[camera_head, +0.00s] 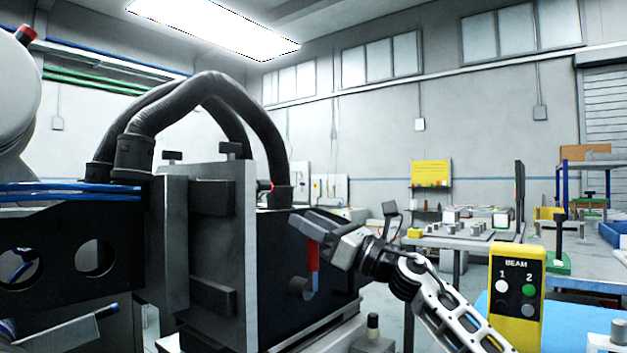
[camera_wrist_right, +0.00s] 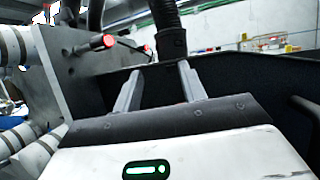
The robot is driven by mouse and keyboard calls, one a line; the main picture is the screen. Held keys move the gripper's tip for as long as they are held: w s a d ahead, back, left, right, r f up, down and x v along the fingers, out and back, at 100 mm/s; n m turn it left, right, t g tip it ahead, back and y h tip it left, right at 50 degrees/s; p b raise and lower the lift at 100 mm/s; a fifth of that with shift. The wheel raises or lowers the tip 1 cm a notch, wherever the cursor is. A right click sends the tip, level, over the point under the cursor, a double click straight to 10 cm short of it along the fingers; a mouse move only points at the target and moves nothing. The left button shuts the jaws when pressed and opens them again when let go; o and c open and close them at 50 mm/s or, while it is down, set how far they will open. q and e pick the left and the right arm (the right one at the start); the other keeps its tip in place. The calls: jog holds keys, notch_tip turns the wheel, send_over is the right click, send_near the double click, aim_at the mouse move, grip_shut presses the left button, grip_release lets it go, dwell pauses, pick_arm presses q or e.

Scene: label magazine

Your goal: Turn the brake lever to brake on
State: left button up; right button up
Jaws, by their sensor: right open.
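A lever with a red grip (camera_head: 313,256), which looks like the brake lever, stands roughly upright on the dark side of the machine (camera_head: 272,250). A grey rounded piece sits at its lower end. My right gripper (camera_head: 303,223) is just above the red grip in the head view, its fingers pointing left; I cannot tell whether they touch it. In the right wrist view the two fingers (camera_wrist_right: 160,82) are apart with nothing between them. Two red-tipped knobs, a near one (camera_wrist_right: 104,41) and a farther one (camera_wrist_right: 147,50), show left of and beyond the fingers. My left gripper is not in view.
Thick black hoses (camera_head: 210,88) arch over the machine. A grey plate (camera_head: 217,255) stands left of the lever. A yellow BEAM button box (camera_head: 517,312) is at the lower right. A workbench (camera_head: 450,241) with parts stands behind.

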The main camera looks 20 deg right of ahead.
pick_arm(q)
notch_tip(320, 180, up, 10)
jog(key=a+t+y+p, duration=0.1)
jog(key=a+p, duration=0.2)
jog(key=p, duration=0.3)
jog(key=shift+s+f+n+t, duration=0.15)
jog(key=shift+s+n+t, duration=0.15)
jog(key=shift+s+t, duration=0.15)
pick_arm(e)
jog(key=s+a+r, duration=0.4)
jog(key=s+r, duration=0.3)
jog(key=s, duration=0.4)
jog(key=shift+a+r, duration=0.3)
jog(key=shift+a, duration=0.1)
